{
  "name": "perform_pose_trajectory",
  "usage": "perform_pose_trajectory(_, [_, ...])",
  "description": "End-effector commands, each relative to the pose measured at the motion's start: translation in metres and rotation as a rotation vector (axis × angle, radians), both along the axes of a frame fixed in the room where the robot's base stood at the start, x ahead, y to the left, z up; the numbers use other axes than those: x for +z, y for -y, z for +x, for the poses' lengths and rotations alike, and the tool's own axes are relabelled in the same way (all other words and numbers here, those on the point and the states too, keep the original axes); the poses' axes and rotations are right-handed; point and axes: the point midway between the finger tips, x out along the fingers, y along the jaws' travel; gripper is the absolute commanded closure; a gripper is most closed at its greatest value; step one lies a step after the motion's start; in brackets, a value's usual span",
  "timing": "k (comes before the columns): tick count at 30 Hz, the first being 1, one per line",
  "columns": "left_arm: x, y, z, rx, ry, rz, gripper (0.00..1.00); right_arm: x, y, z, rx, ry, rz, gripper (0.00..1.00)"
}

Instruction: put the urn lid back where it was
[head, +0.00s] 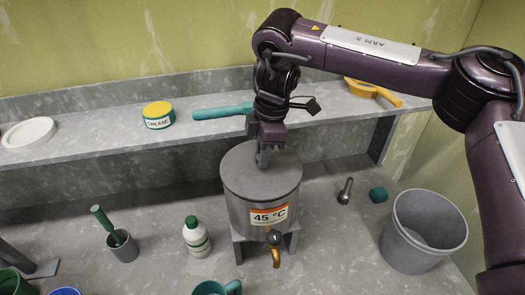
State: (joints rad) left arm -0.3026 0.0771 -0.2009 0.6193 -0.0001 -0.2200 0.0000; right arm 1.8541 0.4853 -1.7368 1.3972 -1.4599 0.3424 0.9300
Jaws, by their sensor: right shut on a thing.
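The urn (238,211) is a grey metal cylinder on a stand, with an orange-and-white "45 °C" label and a brass tap at its front. The flat grey urn lid (244,174) is at the top of the urn, looking level and lined up with its rim. I cannot tell whether a thin gap is left under it. My right gripper (263,160) points down from above and is shut on the lid's handle, which the fingers mostly hide. My left gripper is not in view.
A shelf behind holds a white disc (28,132), a grease tin (158,115), a teal-handled tool (222,111) and an orange item (372,91). A white bottle (196,240) and a mortar (122,250) stand left of the urn; a grey bucket (400,245) stands right.

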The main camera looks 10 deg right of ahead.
Motion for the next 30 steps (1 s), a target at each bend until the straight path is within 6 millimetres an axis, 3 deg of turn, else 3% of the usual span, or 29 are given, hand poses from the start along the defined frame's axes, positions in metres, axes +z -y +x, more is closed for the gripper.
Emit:
perform_pose_trajectory(11, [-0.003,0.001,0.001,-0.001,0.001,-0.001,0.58,-0.01,0.0,0.0,-0.001,-0.002,0.0,1.0])
perform_pose_trajectory(12, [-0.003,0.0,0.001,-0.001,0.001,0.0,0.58,-0.009,0.0,0.0,0.0,-0.001,0.0,0.76])
perform_pose_trajectory(16, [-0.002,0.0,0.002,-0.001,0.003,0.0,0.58,-0.009,0.0,0.0,0.0,-0.001,0.0,0.59])
perform_pose_trajectory(25, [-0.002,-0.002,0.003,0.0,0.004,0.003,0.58,-0.007,0.0,0.0,0.0,-0.001,0.0,0.58])
perform_pose_trajectory(30, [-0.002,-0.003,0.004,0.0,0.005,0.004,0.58,0.007,0.001,0.001,0.0,0.003,-0.001,0.58])
